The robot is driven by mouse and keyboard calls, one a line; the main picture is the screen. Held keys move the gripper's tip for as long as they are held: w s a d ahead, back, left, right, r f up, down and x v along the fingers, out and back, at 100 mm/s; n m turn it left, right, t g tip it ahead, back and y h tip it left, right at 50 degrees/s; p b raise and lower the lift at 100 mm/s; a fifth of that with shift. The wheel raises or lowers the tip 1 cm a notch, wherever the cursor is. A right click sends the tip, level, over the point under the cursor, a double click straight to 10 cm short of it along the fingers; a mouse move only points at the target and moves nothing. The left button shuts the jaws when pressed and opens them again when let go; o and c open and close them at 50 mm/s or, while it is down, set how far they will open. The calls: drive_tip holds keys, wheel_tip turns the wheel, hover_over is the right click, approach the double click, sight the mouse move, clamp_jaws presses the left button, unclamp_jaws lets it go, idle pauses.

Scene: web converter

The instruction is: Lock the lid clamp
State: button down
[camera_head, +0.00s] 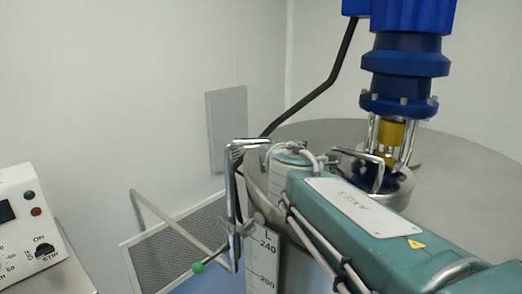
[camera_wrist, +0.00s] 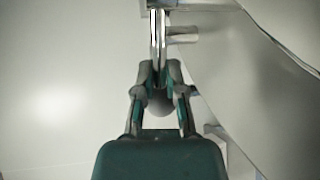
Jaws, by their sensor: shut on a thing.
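The lid clamp (camera_head: 232,190) stands at the left rim of the round steel lid (camera_head: 330,130) in the head view. It shows as an upright metal bar with a bent top, and a green ball-ended lever (camera_head: 198,267) sticks out low on its left. In the wrist view my gripper (camera_wrist: 160,76) is shut on a metal rod, the clamp handle (camera_wrist: 158,38), with a rounded dark end showing between the fingers. In the head view my teal arm hides the fingers, so the exact grip on the clamp cannot be told there.
A blue motor with a brass coupling (camera_head: 405,75) stands on the lid at the right. A white control box (camera_head: 28,225) is at the left edge. The curved steel vessel wall (camera_wrist: 275,65) lies close at right in the wrist view. A pale wall is behind.

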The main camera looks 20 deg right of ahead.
drive_tip(key=shift+f, duration=0.35)
drive_tip(key=c, duration=0.7)
unclamp_jaws()
drive_tip(key=shift+a+r, duration=0.1)
drive_tip(key=shift+r, duration=0.05)
drive_tip(key=v, duration=1.2)
drive_tip(key=shift+a, duration=0.1)
